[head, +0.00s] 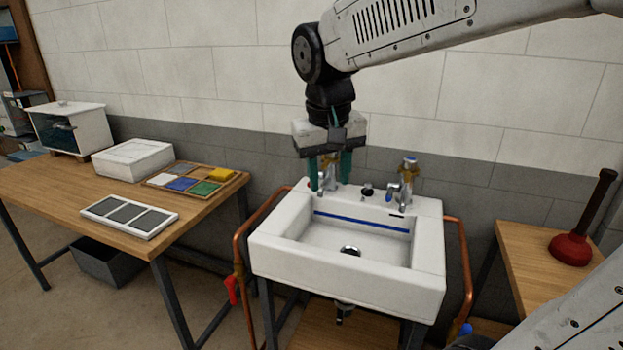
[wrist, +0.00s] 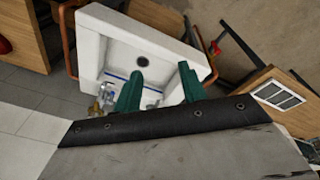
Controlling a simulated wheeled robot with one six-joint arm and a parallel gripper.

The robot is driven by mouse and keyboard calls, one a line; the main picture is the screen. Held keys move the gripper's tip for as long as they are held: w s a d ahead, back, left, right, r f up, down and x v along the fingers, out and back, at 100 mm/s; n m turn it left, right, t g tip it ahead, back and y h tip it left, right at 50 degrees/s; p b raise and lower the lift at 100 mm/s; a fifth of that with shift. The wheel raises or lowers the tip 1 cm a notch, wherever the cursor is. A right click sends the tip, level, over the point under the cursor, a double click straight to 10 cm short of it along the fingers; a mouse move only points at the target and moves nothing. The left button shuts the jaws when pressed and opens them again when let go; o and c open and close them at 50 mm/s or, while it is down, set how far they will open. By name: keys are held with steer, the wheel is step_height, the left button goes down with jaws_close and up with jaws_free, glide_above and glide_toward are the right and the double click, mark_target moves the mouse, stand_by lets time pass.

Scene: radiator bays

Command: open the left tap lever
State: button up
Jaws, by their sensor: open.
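A white sink (head: 275,262) stands against the wall with two metal taps at its back edge. The left tap (head: 328,180) is partly hidden by my gripper; its lever cannot be made out. The right tap (head: 404,190) has a blue-marked top. My gripper (head: 331,178) is open, its green fingers pointing down over the left tap, one finger on either side of it in the picture. In the wrist view the fingers (wrist: 161,72) are apart with the sink (wrist: 92,30) beyond them, and a bit of metal shows between them. I cannot tell whether they touch the tap.
Copper pipes (head: 240,240) run down both sides of the sink, with a red valve handle (head: 231,290) at lower left. A wooden table (head: 60,190) with a tray of coloured blocks (head: 188,181) stands left. A red plunger (head: 571,249) stands on a wooden surface at right.

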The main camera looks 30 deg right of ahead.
steer(key=w+d+f+m+h, duration=0.1)
steer(key=w+d+f+m, duration=0.2)
steer(key=w, duration=0.8)
steer(key=w+d+f+h, duration=0.15)
steer(key=w+d, duration=0.35)
steer(key=w, duration=0.5)
steer(key=w+d+f+m, duration=0.2)
steer(key=w+d+f, duration=0.15)
steer(key=w, duration=0.75)
steer(key=w+d+f, duration=0.3)
steer(key=f, duration=0.2)
steer(key=w+d+f+m, duration=0.1)
steer(key=w+d+f, duration=0.2)
steer(key=f, duration=0.3)
steer(key=w+d+f+m+h, duration=0.1)
steer(key=w+d+f, duration=0.2)
steer(key=w+f, duration=0.1)
steer(key=shift+x, duration=1)
steer(key=shift+s, duration=0.1)
jaws_close()
